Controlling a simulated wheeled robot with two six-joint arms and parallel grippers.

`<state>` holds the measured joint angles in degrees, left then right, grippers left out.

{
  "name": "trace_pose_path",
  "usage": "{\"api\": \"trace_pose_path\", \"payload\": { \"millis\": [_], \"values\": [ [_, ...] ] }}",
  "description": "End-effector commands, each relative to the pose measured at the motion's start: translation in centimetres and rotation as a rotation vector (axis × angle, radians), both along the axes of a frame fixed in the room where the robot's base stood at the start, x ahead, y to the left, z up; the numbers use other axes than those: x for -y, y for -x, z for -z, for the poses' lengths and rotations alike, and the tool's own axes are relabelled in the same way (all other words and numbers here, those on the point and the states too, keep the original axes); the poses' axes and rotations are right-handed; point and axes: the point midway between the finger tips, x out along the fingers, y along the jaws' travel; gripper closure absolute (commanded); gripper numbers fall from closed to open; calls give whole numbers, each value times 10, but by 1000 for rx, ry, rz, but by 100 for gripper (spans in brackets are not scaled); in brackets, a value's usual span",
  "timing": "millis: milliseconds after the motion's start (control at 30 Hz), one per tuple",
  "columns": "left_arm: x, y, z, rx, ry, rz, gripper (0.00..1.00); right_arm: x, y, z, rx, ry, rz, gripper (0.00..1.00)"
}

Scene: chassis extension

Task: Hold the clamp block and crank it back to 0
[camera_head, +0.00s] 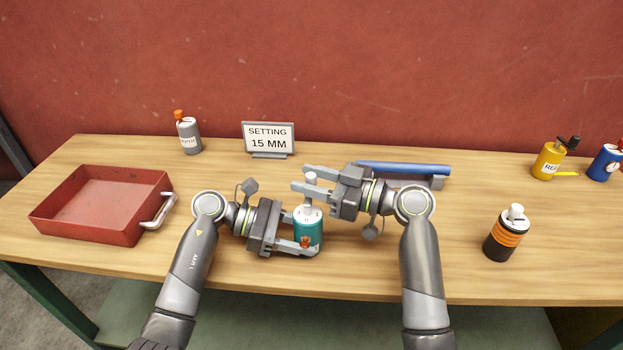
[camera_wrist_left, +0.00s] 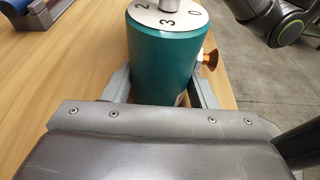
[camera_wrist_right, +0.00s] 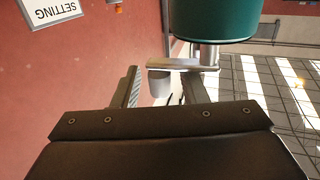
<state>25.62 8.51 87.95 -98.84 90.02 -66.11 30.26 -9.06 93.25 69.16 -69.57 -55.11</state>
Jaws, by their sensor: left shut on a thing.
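The teal clamp block (camera_head: 308,236) stands upright near the table's front middle, with an orange knob (camera_wrist_left: 209,60) on its side. Its white top dial (camera_wrist_left: 168,14) shows 2, 3 and 0 in the left wrist view. My left gripper (camera_head: 312,234) is shut on the block's body, one finger on each side. A grey crank (camera_wrist_right: 182,65) rises from the block's top, with an upright handle (camera_wrist_right: 160,84). My right gripper (camera_head: 316,183) is open at the crank, its fingers on either side of the handle with gaps visible in the right wrist view.
A sign (camera_head: 268,137) reads "SETTING 15 MM". A red tray (camera_head: 100,205) lies left. A blue bar on a grey holder (camera_head: 405,169) lies behind my right gripper. Grey (camera_head: 188,136), black-orange (camera_head: 503,238), yellow (camera_head: 548,160) and blue (camera_head: 605,163) cylinders stand apart.

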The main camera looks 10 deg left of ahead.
Motion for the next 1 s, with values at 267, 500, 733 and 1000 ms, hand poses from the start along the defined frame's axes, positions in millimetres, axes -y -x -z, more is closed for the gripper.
{"api": "trace_pose_path", "payload": {
  "millis": [267, 500, 733, 1000],
  "values": [
    [0, 0, 1, -1, -1, 0, 61, 0, 0, 0, 0, 0, 0, 81],
    [0, 0, 0, -1, -1, 0, 61, 0, 0, 0, 0, 0, 3, 100],
    [0, 0, 0, -1, -1, 0, 61, 3, 2, 1, -1, 0, 98, 100],
    [0, 0, 0, -1, 0, -1, 61, 6, 1, 1, -1, 1, 138, 100]
  ]
}}
